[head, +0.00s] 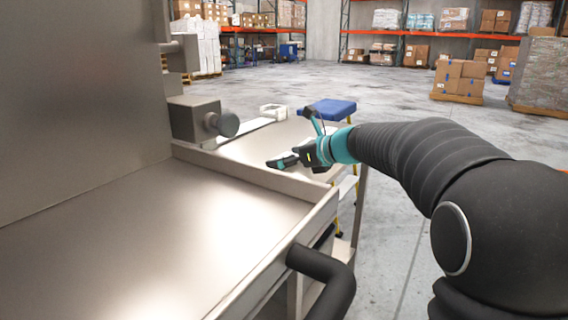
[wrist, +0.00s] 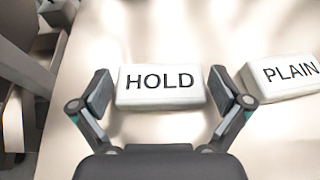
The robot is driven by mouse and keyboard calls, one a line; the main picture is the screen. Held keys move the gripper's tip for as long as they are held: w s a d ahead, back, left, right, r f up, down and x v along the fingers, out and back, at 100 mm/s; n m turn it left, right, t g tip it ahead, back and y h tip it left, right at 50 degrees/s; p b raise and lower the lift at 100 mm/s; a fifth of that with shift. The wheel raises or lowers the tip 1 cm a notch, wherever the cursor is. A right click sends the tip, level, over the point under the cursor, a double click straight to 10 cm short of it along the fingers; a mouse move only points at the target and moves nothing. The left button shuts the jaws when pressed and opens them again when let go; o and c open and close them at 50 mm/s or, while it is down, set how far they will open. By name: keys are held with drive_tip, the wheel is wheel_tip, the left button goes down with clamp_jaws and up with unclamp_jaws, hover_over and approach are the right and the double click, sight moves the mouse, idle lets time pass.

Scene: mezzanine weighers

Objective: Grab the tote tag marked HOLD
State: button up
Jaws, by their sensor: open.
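The white tag marked HOLD (wrist: 160,100) lies flat on a pale metal surface in the wrist view, with its lettering upright and readable. My gripper (wrist: 161,91) is open, with one finger to the left of the tag and one to the right. Small gaps seem to show on both sides. A second white tag marked PLAIN (wrist: 286,76) lies to the right, close beyond the right finger and cut by the picture edge. In the head view my gripper (head: 294,139) is over the far metal surface; I cannot make out the HOLD tag there.
A raised metal rim (head: 255,178) separates the near tray (head: 150,240) from the far surface (head: 250,150). A metal housing with a knob (head: 222,124) stands left of my gripper. A blue-topped stool (head: 330,108) stands behind. Open floor lies to the right.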

drive_tip(key=c, duration=0.8)
drive_tip(key=shift+r, duration=0.1)
